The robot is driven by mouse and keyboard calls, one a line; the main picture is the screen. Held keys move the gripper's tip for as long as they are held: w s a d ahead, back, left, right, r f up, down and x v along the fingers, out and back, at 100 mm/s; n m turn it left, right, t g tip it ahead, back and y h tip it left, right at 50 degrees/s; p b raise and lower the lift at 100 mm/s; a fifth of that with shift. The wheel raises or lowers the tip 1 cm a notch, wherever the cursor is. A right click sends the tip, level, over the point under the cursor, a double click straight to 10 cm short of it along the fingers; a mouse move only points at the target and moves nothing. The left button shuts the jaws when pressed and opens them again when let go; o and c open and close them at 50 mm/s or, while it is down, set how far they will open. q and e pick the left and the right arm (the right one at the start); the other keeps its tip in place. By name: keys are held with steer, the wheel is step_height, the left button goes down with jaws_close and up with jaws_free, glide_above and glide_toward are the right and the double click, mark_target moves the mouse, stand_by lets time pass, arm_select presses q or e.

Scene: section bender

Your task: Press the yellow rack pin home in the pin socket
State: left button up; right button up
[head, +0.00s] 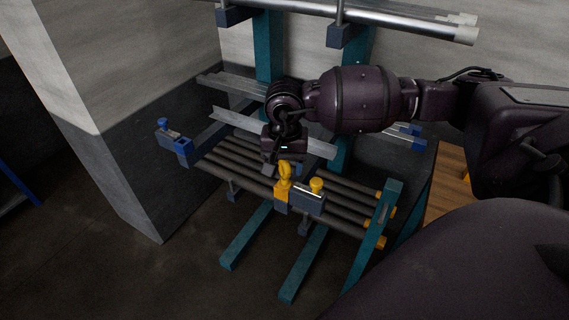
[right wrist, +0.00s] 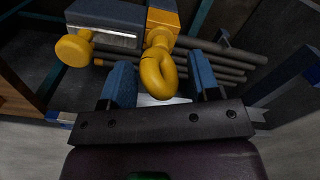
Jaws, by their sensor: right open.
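A yellow ring (head: 284,176), which looks like the head of the rack pin, stands upright on a yellow block beside a grey-blue block (head: 309,202) on the rack's arm. The yellow block (right wrist: 164,18) seems to be the pin socket; how deep the pin sits is hidden. My right gripper (head: 274,163) is just behind and above the ring, pointing down. In the right wrist view its blue fingers are apart, with the ring (right wrist: 158,72) between them near the tips. I cannot tell if they touch it. My left gripper is not in view.
A yellow knob (head: 316,184) sits on the grey-blue block, close to the ring's right. Dark bars (head: 240,172) lie along the rack. A blue-knobbed bracket (head: 174,142) is at the left. Metal profiles lie behind the gripper, and a wooden surface (head: 448,178) is at the right.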

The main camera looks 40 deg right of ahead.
step_height(320, 180, up, 3)
step_height(320, 180, up, 7)
steer(key=shift+f+p, duration=0.15)
steer(key=shift+p, duration=0.35)
steer(key=shift+r, duration=0.6)
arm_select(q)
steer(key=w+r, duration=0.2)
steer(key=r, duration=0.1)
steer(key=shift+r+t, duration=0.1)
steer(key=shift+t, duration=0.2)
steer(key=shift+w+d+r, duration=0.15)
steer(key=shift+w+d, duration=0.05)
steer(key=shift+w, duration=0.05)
